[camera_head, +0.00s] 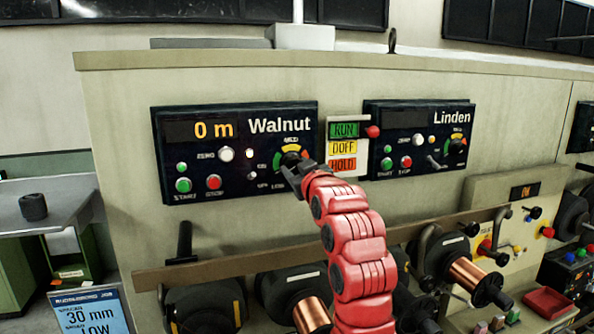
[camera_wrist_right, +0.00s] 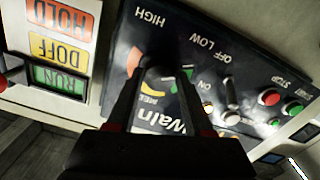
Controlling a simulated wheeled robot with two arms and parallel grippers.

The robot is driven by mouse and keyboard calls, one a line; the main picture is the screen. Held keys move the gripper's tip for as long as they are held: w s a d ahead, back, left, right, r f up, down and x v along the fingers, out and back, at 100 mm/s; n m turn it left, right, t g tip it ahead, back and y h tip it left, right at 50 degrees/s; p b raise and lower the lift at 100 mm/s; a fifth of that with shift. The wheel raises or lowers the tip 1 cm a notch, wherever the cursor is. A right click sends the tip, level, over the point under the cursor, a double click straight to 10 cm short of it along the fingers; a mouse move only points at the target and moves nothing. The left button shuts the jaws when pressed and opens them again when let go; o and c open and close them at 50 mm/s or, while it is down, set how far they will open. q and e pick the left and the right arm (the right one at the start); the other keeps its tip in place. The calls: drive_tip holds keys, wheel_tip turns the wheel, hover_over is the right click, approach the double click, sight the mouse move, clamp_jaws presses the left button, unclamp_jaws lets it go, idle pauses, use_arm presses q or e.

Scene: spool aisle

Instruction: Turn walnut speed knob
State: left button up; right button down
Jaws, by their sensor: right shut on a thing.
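The black Walnut panel (camera_head: 235,172) is on the upright cream machine face in the head view, its display reading 0 m. Its dark speed knob (camera_head: 292,159) sits at the panel's right, on a green, yellow and red dial, partly covered by my right gripper. My right gripper (camera_head: 297,172) is at the knob, with the red arm rising from below. In the right wrist view the picture is upside down; the two dark fingers (camera_wrist_right: 158,78) are shut on the knob (camera_wrist_right: 157,68), one on each side. Which way the knob points is hidden. My left gripper is not in view.
A sign stack (camera_head: 343,146) reading RUN, DOFF, HOLD has a red pointer beside it, close right of the knob. The Linden panel (camera_head: 410,115) is further right. A rail (camera_head: 225,262) and several spools stand below. START, STOP and a small switch lie left of the knob.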

drive_tip(key=m+b, duration=0.1)
drive_tip(key=b, duration=0.1)
drive_tip(key=m+b, duration=0.2)
drive_tip(key=b, duration=0.1)
drive_tip(key=m+b, duration=0.1)
drive_tip(key=b, duration=0.1)
drive_tip(key=shift+f+m+b, duration=0.3)
drive_tip(key=shift+b, duration=0.05)
drive_tip(key=shift+r+m+b, duration=0.25)
drive_tip(key=shift+m+b, duration=1.25)
drive_tip(key=shift+c, duration=1.5)
unclamp_jaws()
drive_tip(key=b+v, duration=0.7)
drive_tip(key=v, duration=1)
drive_tip(key=shift+s, duration=0.2)
